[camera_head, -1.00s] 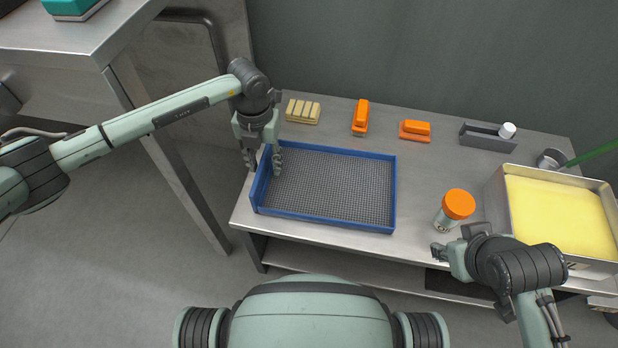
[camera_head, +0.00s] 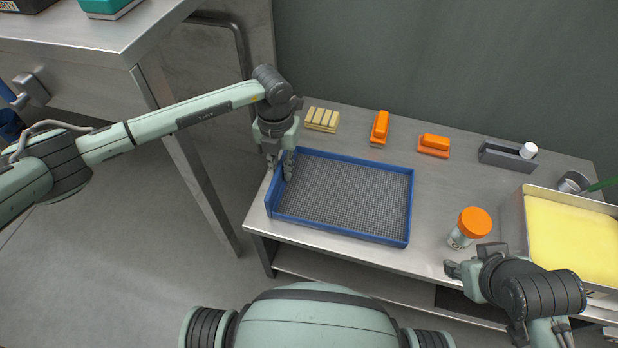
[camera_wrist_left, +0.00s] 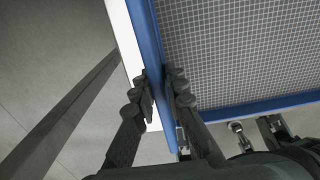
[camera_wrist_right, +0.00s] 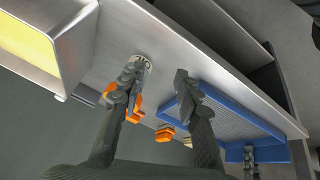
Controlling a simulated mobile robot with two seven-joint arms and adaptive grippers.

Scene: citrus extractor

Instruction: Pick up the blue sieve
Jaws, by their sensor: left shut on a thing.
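The blue sieve (camera_head: 345,198) is a rectangular tray with a blue rim and grey mesh, lying on the left part of the metal table. My left gripper (camera_head: 279,170) is at its left wall. In the left wrist view the fingers (camera_wrist_left: 160,95) are on either side of the blue rim (camera_wrist_left: 152,50) and shut on it. My right gripper (camera_head: 462,270) is at the table's front edge, near the orange-lidded jar. In the right wrist view its fingers (camera_wrist_right: 158,85) are apart with nothing gripped between them, and the sieve's blue edge (camera_wrist_right: 240,117) shows beyond.
The orange-lidded jar (camera_head: 470,228) stands right of the sieve. A metal pan of yellow stuff (camera_head: 525,222) is at the far right. A taller metal counter (camera_head: 110,45) stands at left.

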